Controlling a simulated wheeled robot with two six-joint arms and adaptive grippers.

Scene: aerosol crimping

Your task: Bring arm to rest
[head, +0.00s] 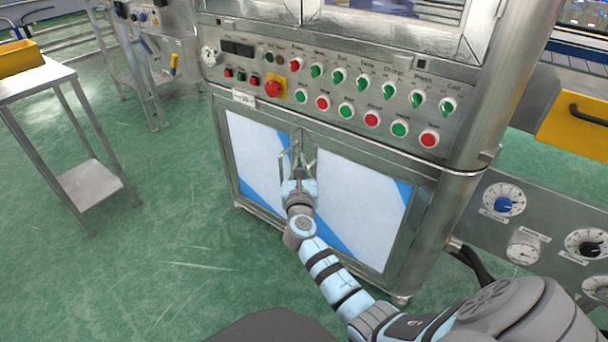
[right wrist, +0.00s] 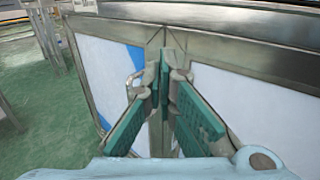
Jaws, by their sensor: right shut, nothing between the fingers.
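My right gripper (head: 299,158) is in front of the double doors of the machine cabinet. Its fingers point at the seam between the left door (head: 255,150) and the right door (head: 362,205). It is shut with nothing held. In the right wrist view its green-padded fingers (right wrist: 165,82) are close together in front of the seam and hide part of it. A metal door handle (right wrist: 134,84) shows beside the left finger; I cannot tell whether they touch. My right arm (head: 330,275) comes in from the lower right. My left gripper is not in view.
A control panel (head: 335,88) with several knobs, buttons and a red emergency stop (head: 272,89) is above the doors. A metal table (head: 35,82) with a yellow bin (head: 18,60) stands left. A gauge panel (head: 545,225) is right. Green floor (head: 165,235) at left is clear.

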